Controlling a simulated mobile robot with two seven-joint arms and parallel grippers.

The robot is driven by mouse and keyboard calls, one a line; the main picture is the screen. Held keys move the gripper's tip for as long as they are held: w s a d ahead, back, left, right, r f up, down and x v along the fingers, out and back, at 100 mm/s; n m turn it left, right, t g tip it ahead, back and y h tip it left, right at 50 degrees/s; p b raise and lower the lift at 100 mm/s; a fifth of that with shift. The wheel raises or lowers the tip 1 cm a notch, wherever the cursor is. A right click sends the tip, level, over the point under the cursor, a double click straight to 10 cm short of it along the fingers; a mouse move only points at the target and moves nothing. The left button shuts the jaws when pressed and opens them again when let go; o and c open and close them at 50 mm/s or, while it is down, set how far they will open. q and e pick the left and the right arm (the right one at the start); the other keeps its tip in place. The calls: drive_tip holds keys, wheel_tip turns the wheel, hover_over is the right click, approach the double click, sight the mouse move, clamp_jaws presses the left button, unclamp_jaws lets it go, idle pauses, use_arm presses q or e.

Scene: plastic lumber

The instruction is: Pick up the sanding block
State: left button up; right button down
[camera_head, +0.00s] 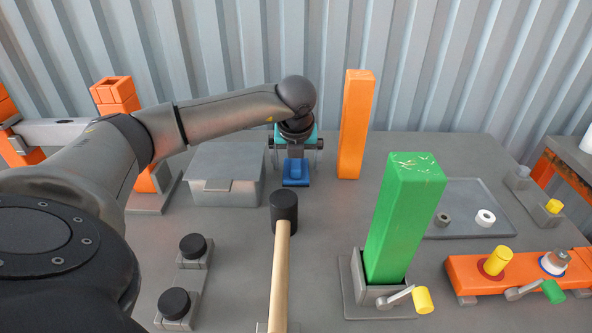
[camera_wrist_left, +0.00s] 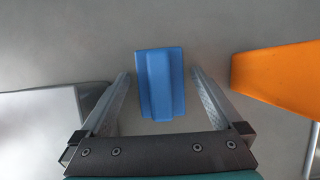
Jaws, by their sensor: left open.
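The sanding block is a blue piece with a raised ridge along its middle. In the head view the sanding block (camera_head: 296,173) sits on the grey table just below my left gripper (camera_head: 295,165). In the left wrist view the sanding block (camera_wrist_left: 160,84) lies between and slightly beyond the fingers. My left gripper (camera_wrist_left: 160,88) is open, with a gap between each finger and the block. My right gripper is in neither view.
An orange post (camera_head: 356,125) stands close to the right of my left gripper. A grey box (camera_head: 225,180) is close on its left. A black-headed mallet (camera_head: 284,212) is in front. A green post (camera_head: 402,220) stands in a clamp nearer right. A corrugated wall rises behind.

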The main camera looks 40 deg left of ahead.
use_arm(q)
drive_tip(key=shift+c, duration=1.3)
drive_tip(key=shift+r, duration=0.1)
drive_tip(key=c, duration=1.1)
drive_tip(key=shift+c, duration=0.2)
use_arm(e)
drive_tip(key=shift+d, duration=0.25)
